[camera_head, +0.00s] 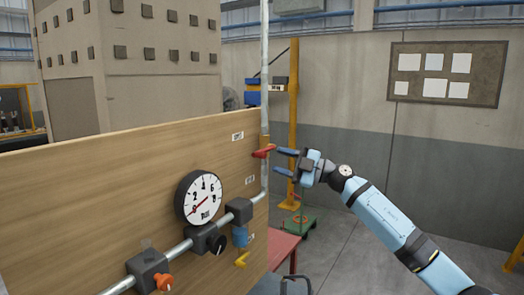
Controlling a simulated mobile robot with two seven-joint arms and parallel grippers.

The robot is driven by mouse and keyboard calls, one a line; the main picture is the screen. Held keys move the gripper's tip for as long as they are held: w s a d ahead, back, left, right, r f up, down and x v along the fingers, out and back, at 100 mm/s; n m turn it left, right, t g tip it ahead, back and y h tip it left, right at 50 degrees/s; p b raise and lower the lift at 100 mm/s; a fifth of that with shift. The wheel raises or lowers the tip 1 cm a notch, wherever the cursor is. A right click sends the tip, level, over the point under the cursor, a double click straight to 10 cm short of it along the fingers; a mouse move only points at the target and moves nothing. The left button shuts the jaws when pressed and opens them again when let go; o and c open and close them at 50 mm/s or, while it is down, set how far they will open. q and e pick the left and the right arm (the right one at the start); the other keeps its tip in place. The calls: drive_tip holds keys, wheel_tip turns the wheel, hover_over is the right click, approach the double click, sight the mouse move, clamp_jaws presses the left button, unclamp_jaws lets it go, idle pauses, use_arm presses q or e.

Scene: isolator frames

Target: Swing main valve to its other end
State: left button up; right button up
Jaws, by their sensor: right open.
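A red valve handle (264,151) sits on the upright grey pipe (264,90) at the right edge of a wooden panel (90,190). I take it for the main valve; the labels are too small to read. My right gripper (279,161) comes in from the right with its two blue fingers apart and pointing left at the handle. Its upper finger tip is very close to the handle's right end; I cannot tell whether they touch. Nothing shows between the fingers. My left gripper is not in view.
A round gauge (198,197) is on the panel. Below it a slanting pipe carries an orange knob (164,282) and a black knob (217,244). A yellow handle (242,260) is lower right. A yellow post (293,110) stands behind my gripper. Floor at right is open.

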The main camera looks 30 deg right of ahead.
sight(262, 152)
drive_tip(key=p+x, duration=0.1)
drive_tip(key=x, duration=0.4)
drive_tip(key=shift+w+a+r, duration=0.1)
drive_tip(key=shift+w+a, duration=0.1)
drive_tip(key=shift+a, duration=0.05)
clamp_jaws()
